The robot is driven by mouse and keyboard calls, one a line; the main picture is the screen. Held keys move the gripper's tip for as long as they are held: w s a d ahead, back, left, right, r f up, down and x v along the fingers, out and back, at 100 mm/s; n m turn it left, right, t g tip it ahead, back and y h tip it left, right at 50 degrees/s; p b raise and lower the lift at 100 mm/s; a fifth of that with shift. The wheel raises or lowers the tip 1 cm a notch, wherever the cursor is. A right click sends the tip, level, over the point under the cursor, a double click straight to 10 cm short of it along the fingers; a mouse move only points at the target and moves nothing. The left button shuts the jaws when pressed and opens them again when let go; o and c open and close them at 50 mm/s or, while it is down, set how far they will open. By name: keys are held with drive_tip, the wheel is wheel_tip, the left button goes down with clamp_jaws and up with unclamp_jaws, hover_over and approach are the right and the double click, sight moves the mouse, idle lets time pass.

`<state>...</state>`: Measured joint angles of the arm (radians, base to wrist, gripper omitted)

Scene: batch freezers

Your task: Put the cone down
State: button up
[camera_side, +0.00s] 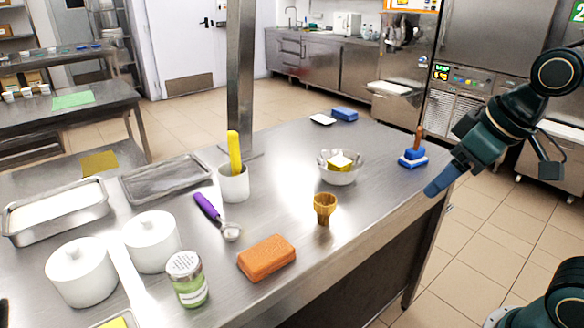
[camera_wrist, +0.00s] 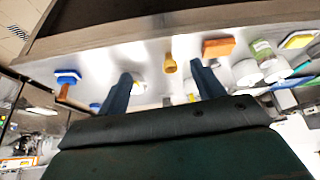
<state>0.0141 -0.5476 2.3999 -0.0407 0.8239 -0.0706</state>
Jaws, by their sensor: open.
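The cone (camera_side: 325,208) is a tan wafer cup cone. It stands upright on the steel table near its front edge, with nothing touching it. It also shows in the wrist view (camera_wrist: 170,64), in the gap between my fingers but well beyond them. My gripper (camera_side: 432,190) is at the right end of the table, to the right of the cone and apart from it. In the wrist view my gripper (camera_wrist: 160,82) has its two blue fingers spread, with nothing held between them.
An orange sponge (camera_side: 267,257), an ice cream scoop (camera_side: 216,217), a jar (camera_side: 187,279) and white canisters (camera_side: 151,241) stand left of the cone. A blue-based brush (camera_side: 413,158) is near my gripper. The steel table (camera_side: 375,205) is bare right of the cone.

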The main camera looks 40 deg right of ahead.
drive_tip(key=shift+m, duration=0.5)
drive_tip(key=s, duration=0.5)
drive_tip(key=shift+s+d+f, duration=0.2)
drive_tip(key=shift+d+f, duration=0.05)
drive_tip(key=shift+f, duration=0.05)
